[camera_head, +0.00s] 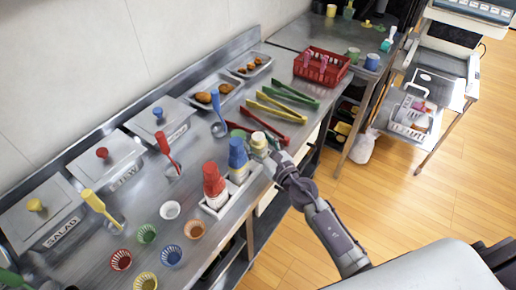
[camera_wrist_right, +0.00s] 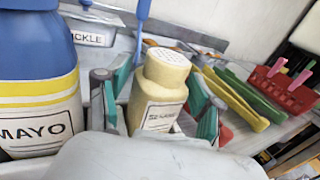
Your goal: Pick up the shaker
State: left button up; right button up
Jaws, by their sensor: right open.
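The shaker (camera_head: 258,141) is a cream-yellow bottle with a perforated top and a printed label. It stands upright near the counter's front edge, beside the blue-capped bottle. In the right wrist view the shaker (camera_wrist_right: 161,88) sits between the two teal-padded fingers of my right gripper (camera_wrist_right: 155,100). The fingers are open, one on each side, with a visible gap to the shaker's body. In the head view my right gripper (camera_head: 267,149) is at the shaker, its arm coming from the lower right. The shaker's base is hidden behind the gripper's body. My left gripper is not in view.
The blue MAYO bottle (camera_wrist_right: 38,85) stands close on the left, with a red bottle (camera_head: 213,182) farther along. Yellow tongs (camera_head: 275,107) and green tongs (camera_head: 296,94) lie behind to the right, near a red basket (camera_head: 321,67). Small colored cups stand at lower left.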

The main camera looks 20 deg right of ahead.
jog(key=shift+w, duration=0.1)
jog(key=shift+c, duration=0.2)
jog(key=c, duration=0.9)
jog(key=shift+c, duration=0.2)
jog(key=shift+r, duration=0.1)
